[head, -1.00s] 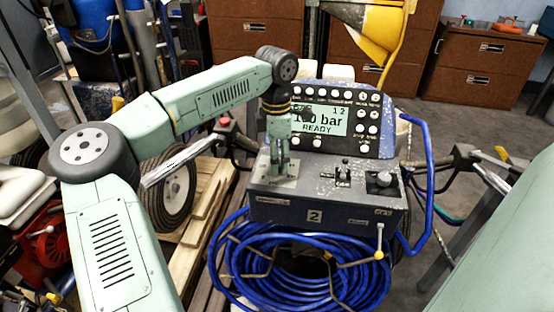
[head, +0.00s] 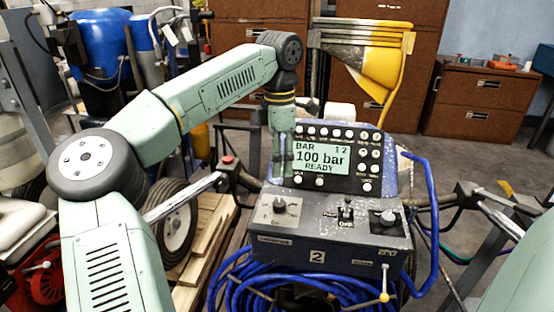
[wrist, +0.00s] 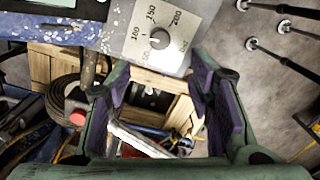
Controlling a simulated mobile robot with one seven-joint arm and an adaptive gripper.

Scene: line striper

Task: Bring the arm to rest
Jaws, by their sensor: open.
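My arm reaches from the left side of the head view, and my gripper (head: 281,172) hangs down in front of the left part of the display panel. In the wrist view my gripper (wrist: 160,100) is open, with its purple-padded fingers spread and nothing between them. A pressure knob (wrist: 159,39) with a dial plate shows just beyond the fingers; in the head view the knob (head: 280,205) stands clear of the gripper on the control box. The display (head: 322,159) reads 100 bar, READY.
The control box (head: 330,250) carries switches and another knob on the right. A blue hose coil (head: 265,290) hangs below it. A handlebar with a red button (head: 228,160) lies left of the box. Brown cabinets (head: 480,100) and a yellow funnel-like part (head: 375,70) stand behind.

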